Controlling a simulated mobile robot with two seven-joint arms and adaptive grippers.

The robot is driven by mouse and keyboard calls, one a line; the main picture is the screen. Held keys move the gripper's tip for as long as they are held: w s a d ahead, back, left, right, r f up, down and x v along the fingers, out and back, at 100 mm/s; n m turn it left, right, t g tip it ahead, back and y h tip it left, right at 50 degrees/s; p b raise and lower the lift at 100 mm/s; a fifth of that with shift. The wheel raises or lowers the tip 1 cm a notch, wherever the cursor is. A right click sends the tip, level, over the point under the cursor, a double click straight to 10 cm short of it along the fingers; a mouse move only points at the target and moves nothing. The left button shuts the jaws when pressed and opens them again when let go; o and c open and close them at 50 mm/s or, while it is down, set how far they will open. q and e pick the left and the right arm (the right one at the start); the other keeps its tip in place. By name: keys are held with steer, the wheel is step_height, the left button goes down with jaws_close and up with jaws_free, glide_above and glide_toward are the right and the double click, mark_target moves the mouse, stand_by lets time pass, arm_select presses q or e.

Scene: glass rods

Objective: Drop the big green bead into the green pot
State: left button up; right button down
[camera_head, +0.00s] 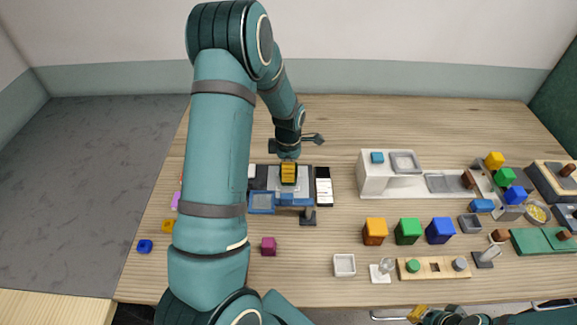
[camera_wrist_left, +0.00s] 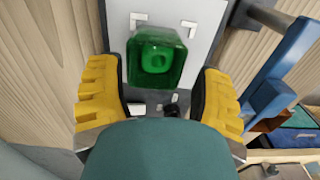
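The big green bead (camera_wrist_left: 157,58), a see-through green block with a round hole, shows in the left wrist view over a pale plate with white corner marks. My left gripper (camera_wrist_left: 162,78) is open around it, with a yellow finger on each side and narrow gaps to the bead. In the head view the left gripper (camera_head: 288,172) is over the dark station, and it hides the bead. The green pot (camera_head: 408,232) stands right of centre between an orange pot (camera_head: 375,232) and a blue pot (camera_head: 440,231). My right gripper (camera_head: 417,313) shows partly at the bottom edge.
The station has a blue-framed part (camera_head: 262,203) in front. A white stand (camera_head: 388,175) is to the right of the station. A magenta cube (camera_head: 268,246), a white dish (camera_head: 344,265) and a wooden rack (camera_head: 434,267) are nearer. The right side is crowded; the far table strip is clear.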

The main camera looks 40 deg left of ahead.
arm_select(q)
step_height(320, 180, up, 12)
stand_by(0.6)
